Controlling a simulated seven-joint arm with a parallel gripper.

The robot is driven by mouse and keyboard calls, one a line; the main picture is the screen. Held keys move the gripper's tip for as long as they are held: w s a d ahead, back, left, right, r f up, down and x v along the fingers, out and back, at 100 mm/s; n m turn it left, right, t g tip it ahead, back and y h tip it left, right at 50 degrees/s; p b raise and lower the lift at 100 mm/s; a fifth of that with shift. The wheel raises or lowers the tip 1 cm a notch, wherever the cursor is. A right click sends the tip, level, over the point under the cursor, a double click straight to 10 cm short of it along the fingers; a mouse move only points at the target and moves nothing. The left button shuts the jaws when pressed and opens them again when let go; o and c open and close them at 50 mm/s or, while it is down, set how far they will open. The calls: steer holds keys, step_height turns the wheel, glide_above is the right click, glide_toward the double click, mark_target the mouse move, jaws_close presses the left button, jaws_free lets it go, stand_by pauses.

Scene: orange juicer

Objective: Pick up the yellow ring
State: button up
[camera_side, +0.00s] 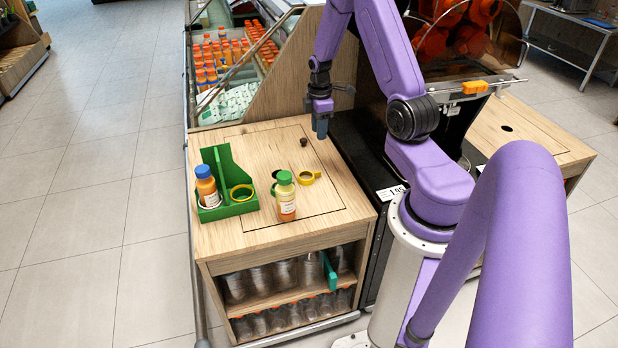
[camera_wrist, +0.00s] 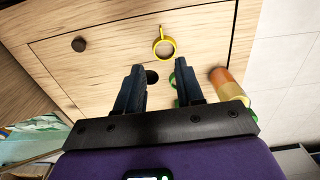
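A yellow ring (camera_side: 316,175) with a short tab lies flat on the wooden counter, just behind and right of a bottle with a green cap (camera_side: 284,177). In the wrist view the yellow ring (camera_wrist: 155,49) lies ahead of my fingertips, its tab pointing to the top edge. My gripper (camera_side: 320,128) is above the back right of the counter, apart from the ring. In the wrist view my gripper (camera_wrist: 160,72) has its two dark fingers spread with nothing held between them.
A green tray (camera_side: 222,160) holds a blue-capped bottle (camera_side: 207,186) and another yellow ring (camera_side: 232,193). A small dark round thing (camera_side: 304,142) sits behind the ring. A green ring-like piece (camera_side: 276,173) and a dark spot are beside the green-capped bottle.

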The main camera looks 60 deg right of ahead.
steer(key=f, duration=1.6)
steer(key=shift+a, duration=0.2)
jaws_close()
